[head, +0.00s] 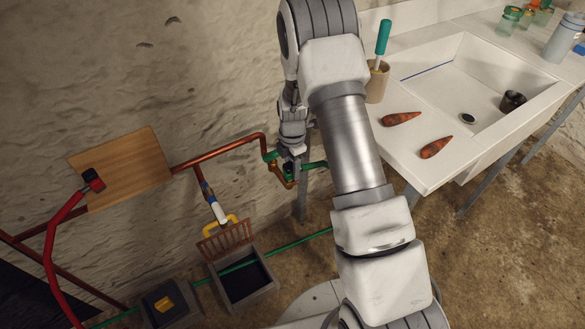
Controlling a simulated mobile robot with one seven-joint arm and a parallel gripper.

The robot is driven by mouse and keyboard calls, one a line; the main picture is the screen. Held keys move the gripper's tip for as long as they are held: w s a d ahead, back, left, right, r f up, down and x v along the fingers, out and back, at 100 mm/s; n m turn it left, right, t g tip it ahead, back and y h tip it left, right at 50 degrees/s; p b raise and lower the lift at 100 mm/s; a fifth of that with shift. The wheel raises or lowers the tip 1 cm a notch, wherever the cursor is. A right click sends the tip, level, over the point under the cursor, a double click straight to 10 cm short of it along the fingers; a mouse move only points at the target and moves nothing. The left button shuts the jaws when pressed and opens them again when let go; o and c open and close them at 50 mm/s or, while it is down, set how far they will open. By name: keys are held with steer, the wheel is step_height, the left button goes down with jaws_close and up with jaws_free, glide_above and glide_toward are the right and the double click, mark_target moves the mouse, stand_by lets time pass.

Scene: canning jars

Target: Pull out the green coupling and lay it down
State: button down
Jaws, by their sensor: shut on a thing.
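My gripper (288,170) is low beside the wall, at the end of the copper pipe, and points down. It is shut on the green coupling (269,156), whose green parts show on the left of the fingers. A green piece (316,165) also shows to the right of the fingers. The copper pipe (225,148) runs from the wooden board to this spot and bends down in a copper elbow beside the gripper. The fingers and my arm hide much of the coupling, so I cannot tell whether it is still seated on the pipe.
A white sink (440,75) stands at right, with two carrots (401,119), (437,147) and a beige cup (376,84) on its edge. A wooden board (128,165), a red pipe (52,240) and grey floor boxes (245,285) are at left. Floor below the sink is clear.

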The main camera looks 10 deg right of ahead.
steer(key=shift+r+p, duration=0.95)
steer(key=shift+r, duration=0.95)
